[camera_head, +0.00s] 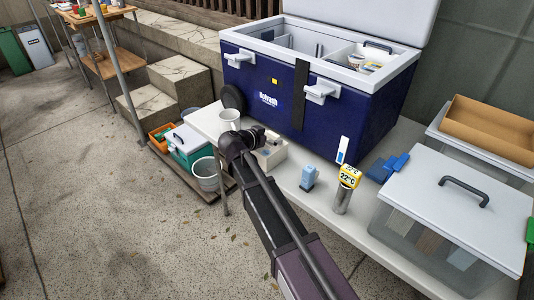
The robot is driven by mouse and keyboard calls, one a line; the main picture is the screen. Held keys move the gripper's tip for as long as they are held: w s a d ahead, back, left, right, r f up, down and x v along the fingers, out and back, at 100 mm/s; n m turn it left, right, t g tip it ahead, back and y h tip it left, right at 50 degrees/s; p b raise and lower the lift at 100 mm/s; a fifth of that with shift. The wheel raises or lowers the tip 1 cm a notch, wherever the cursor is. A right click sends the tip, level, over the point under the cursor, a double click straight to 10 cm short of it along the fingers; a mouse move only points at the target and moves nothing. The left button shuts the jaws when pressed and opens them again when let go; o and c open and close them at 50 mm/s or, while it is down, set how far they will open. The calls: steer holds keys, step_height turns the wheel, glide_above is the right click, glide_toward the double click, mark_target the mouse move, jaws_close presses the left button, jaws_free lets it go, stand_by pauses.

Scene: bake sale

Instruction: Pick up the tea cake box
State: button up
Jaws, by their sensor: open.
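No box that I can clearly make out as the tea cake box shows in the head view. My gripper (266,138) is small and dark here, at the far end of my arm, over the white table in front of the blue cooler. It is open. A small pale open-topped box (272,157) stands just below and beside it, partly covered by my gripper and arm. What lies inside that box is mostly hidden. I cannot tell whether the fingers touch anything.
A large blue cooler (262,100) with its lid up stands behind. A white mug (229,118) is left of my gripper. Steps (165,90) rise at back left.

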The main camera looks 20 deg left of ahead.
steer(key=shift+w+d+f, duration=0.1)
steer(key=shift+w, duration=0.05)
stand_by(0.4)
steer(key=c, duration=1)
